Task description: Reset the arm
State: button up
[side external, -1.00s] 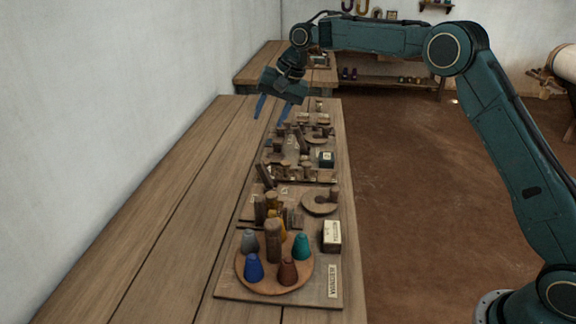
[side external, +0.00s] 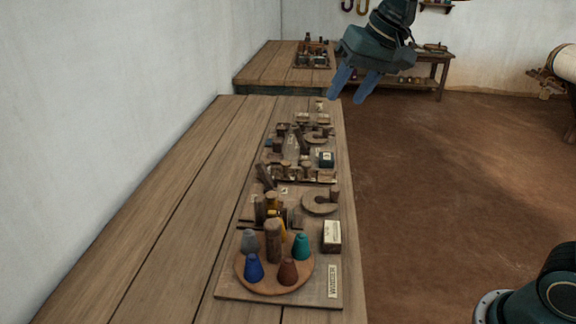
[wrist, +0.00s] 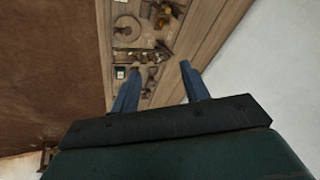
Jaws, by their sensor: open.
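My gripper (side external: 354,84) is open and empty, its two blue fingers apart, at the top of the side external view. It hangs in the air above and beyond the right edge of the long wooden bench (side external: 165,215). In the wrist view, my gripper (wrist: 158,80) also shows open, with nothing between the fingertips but the bench and its boards far below.
A winder board (side external: 225,288) carries a round tray (side external: 242,279) with several coloured cones. Behind it, more boards hold wooden parts. A second bench (side external: 265,65) and a low table (side external: 440,65) stand at the back. The brown floor (side external: 440,200) to the right is clear.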

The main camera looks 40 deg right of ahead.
jog(key=s+d+f+n, duration=0.1)
jog(key=s+f, duration=0.2)
jog(key=s, duration=0.9)
jog(key=s+d+f+n+h, duration=0.1)
jog(key=s+f, duration=0.3)
jog(key=s, duration=0.8)
jog(key=shift+d+f+n+t+h, duration=0.3)
jog(key=shift+d+n, duration=0.4)
jog(key=shift+n, duration=0.1)
